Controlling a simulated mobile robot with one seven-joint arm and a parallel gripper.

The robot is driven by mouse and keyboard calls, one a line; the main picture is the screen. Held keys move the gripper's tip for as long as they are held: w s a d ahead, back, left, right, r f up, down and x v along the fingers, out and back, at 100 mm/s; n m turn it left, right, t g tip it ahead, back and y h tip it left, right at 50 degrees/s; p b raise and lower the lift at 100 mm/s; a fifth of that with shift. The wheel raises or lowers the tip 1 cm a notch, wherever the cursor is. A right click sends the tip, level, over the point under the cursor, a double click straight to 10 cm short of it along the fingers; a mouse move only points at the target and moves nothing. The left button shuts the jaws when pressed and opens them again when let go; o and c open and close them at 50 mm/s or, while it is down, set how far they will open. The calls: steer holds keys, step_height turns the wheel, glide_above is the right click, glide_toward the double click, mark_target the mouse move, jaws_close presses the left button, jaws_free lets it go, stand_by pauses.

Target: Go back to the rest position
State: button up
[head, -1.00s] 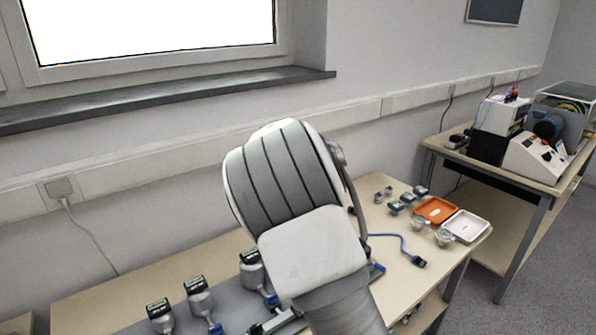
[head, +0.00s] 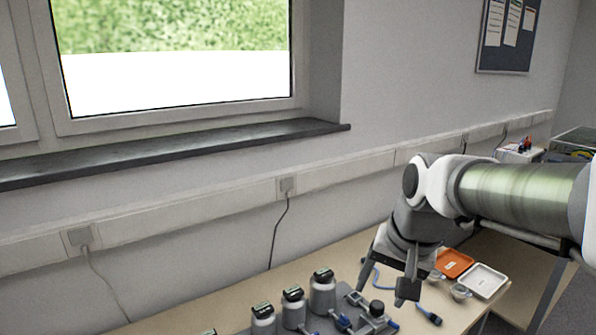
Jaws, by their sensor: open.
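My gripper (head: 384,286) is in the head view, right of the middle, at the end of my arm. It points down over the table (head: 225,310), with its two dark fingers apart and nothing seen between them. Below and left of it, grey sensor bottles with dark tops (head: 322,293) stand in a row on a grey plate. A dark round knob (head: 377,308) shows just under the fingers. How high the fingers are above these things I cannot tell.
An orange tray (head: 455,262) and a white tray (head: 484,280) lie right of my gripper. A small clear cup (head: 460,292) and a blue cable with a dark plug (head: 430,315) are near them. The wall, window sill (head: 170,152) and cable duct (head: 340,175) are behind.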

steer(key=s+r+n+t+h+p, duration=0.1)
steer(key=s+n, duration=0.3)
steer(key=s, duration=0.9)
steer(key=shift+d+r+n+t+p, duration=0.2)
steer(key=shift+r+n+t+p, duration=0.1)
steer(key=shift+r+t+p, duration=0.15)
